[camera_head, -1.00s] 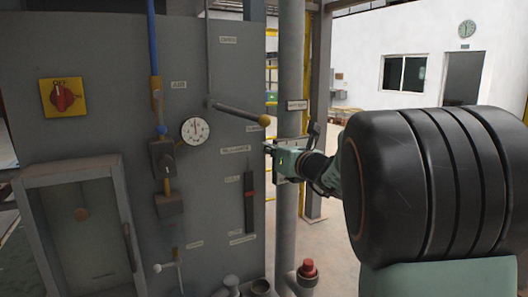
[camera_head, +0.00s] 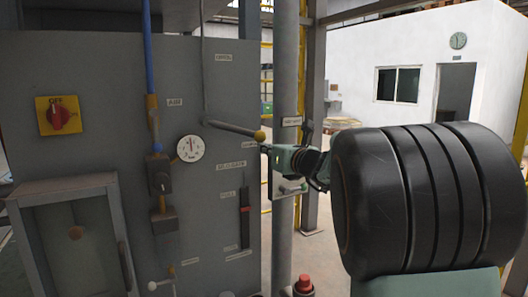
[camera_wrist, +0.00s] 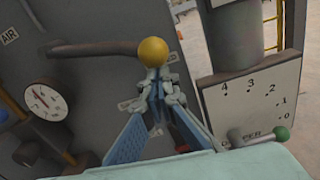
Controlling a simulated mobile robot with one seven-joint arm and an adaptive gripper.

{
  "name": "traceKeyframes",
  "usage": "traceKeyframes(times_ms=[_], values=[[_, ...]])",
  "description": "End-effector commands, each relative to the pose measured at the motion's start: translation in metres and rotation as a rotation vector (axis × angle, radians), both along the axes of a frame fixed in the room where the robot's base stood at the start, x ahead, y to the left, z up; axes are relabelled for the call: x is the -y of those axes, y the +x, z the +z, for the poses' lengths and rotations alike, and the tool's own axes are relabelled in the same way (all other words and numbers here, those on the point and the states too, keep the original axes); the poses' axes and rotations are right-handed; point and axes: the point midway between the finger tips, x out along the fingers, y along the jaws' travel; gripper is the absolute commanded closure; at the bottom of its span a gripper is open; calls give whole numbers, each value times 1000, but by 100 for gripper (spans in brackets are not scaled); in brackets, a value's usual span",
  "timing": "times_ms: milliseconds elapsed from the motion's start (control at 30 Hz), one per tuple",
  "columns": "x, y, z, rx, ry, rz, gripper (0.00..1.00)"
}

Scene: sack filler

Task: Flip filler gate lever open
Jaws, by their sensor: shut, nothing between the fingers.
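The filler gate lever (camera_head: 232,128) is a grey bar on the panel front, sloping slightly down to the right. It ends in a yellow ball knob (camera_head: 260,135). An "OPEN" label (camera_head: 224,57) sits high above it. My gripper (camera_head: 265,148) is just below the knob, its fingers pointing left. In the wrist view the knob (camera_wrist: 153,52) appears right at the shut fingertips (camera_wrist: 156,82), and the lever bar (camera_wrist: 95,49) runs off left. The fingers hold nothing. I cannot tell whether they touch the knob.
A vertical pipe (camera_head: 284,80) stands right of the lever. A numbered plate (camera_wrist: 255,105) with a green-knobbed handle (camera_wrist: 282,133) is close to my gripper's right. A pressure gauge (camera_head: 190,148), red switch (camera_head: 59,116) and slotted slider (camera_head: 244,208) are on the panel.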

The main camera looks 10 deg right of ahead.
Motion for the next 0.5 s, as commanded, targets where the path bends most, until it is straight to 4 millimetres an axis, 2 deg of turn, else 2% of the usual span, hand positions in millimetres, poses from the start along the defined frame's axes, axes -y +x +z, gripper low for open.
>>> traceKeyframes(times_ms=[233, 500], values=[[10, 2, 22, 44, -116, -3, 100], [19, 5, 62, 120, -348, -3, 100]])
